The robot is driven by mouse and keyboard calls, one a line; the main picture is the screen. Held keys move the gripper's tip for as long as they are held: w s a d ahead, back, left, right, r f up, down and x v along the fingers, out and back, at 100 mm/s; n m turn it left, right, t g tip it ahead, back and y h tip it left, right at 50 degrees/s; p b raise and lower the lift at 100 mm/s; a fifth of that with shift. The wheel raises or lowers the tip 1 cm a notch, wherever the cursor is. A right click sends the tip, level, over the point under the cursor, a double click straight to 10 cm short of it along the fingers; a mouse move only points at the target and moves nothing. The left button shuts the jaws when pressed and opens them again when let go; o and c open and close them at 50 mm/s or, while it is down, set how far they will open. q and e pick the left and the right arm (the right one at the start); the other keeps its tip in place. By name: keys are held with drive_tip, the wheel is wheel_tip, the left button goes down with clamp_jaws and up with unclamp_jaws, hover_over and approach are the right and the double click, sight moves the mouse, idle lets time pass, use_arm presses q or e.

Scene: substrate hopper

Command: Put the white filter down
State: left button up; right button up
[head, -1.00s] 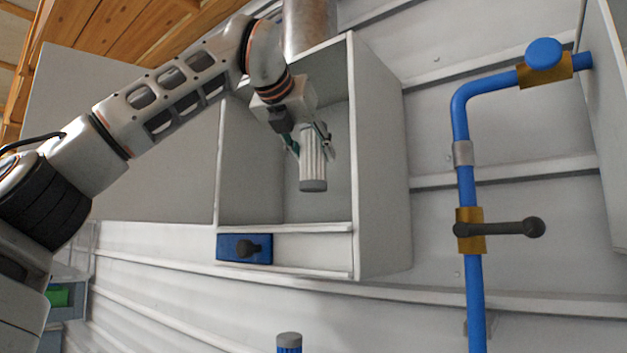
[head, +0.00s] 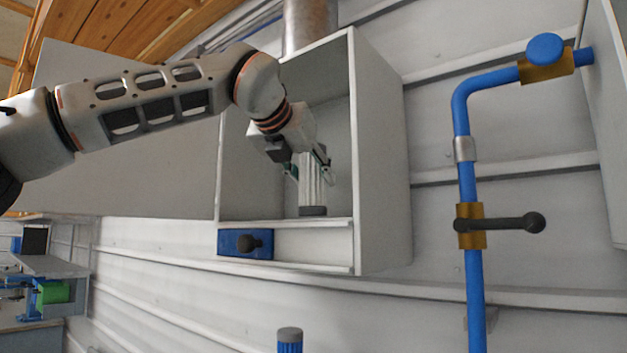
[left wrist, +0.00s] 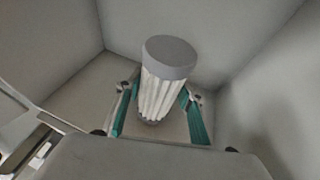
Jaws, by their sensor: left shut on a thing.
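The white filter (head: 312,183) is a pleated upright cylinder with grey end caps. It is inside the open grey cabinet (head: 381,170), low down, with its lower cap near the cabinet floor behind the front ledge. I cannot tell for sure whether it touches the floor. My left gripper (head: 308,172) is shut on the filter, one finger on each side. In the left wrist view the filter (left wrist: 164,85) stands between the two green-lined fingers, grey cap toward the camera. My right gripper is not in view.
The cabinet door (head: 130,160) stands open at left. A blue pipe (head: 468,190) with a valve handle runs at right. A blue filter with a grey cap (head: 289,341) shows at the bottom.

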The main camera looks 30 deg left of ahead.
use_arm(q)
drive_tip(key=shift+w+f, duration=0.25)
drive_tip(key=shift+f, duration=0.15)
drive_tip(key=shift+s+f, duration=0.1)
drive_tip(key=shift+f, duration=0.05)
drive_tip(key=o, duration=1.2)
drive_tip(key=shift+s+r, duration=0.2)
drive_tip(key=shift+r, duration=0.1)
drive_tip(key=v, duration=1.1)
drive_tip(key=shift+s+d+r, duration=0.1)
drive_tip(key=shift+s, duration=0.15)
